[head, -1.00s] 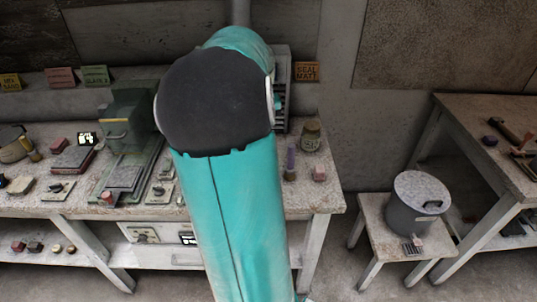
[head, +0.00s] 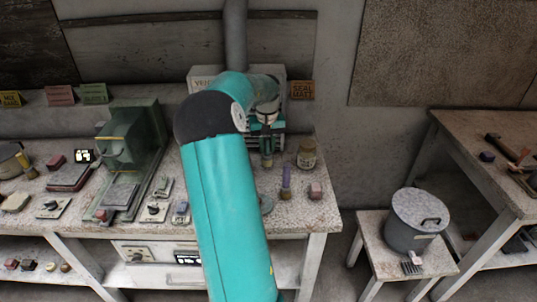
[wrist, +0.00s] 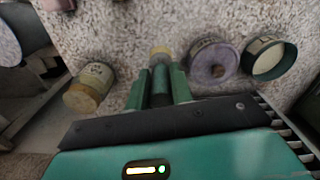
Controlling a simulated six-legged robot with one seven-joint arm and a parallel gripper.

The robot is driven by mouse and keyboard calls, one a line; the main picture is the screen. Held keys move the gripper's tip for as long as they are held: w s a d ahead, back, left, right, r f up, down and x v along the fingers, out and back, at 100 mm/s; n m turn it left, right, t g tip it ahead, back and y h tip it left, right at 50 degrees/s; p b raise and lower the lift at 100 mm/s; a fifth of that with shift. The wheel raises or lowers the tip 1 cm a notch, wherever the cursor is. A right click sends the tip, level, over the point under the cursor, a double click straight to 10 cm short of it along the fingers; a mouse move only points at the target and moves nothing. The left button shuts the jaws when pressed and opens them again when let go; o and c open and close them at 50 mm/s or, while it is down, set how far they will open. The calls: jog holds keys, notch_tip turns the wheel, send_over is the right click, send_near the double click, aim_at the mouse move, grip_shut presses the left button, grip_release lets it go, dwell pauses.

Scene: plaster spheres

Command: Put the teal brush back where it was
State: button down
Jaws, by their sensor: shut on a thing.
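My gripper (head: 267,126) is above the back right part of the workbench, in front of a grey grilled unit. It is shut on the teal brush (head: 267,145), which points down between the fingers. In the wrist view the green fingers of my gripper (wrist: 163,72) close on both sides of the brush (wrist: 160,84). Its pale yellowish end (wrist: 160,52) shows beyond them. I cannot tell whether that end touches the bench. My arm hides part of the bench to the left of the brush.
A lidded jar (head: 306,154) stands right of the brush, with a purple upright item (head: 286,178) and a pink block (head: 315,191) nearer. The wrist view shows a purplish round item (wrist: 213,62) and a green-rimmed pot (wrist: 268,58) close by. A green machine (head: 130,140) stands left.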

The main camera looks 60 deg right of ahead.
aim_at(269, 154)
jog(key=shift+w+d+f, duration=0.15)
jog(key=shift+d+f, duration=0.65)
jog(key=shift+f, duration=1.75)
jog(key=shift+f, duration=0.1)
jog(key=c, duration=1.2)
grip_release()
jog(key=shift+c, duration=0.2)
notch_tip(269, 154, up, 12)
jog(key=shift+r, duration=0.15)
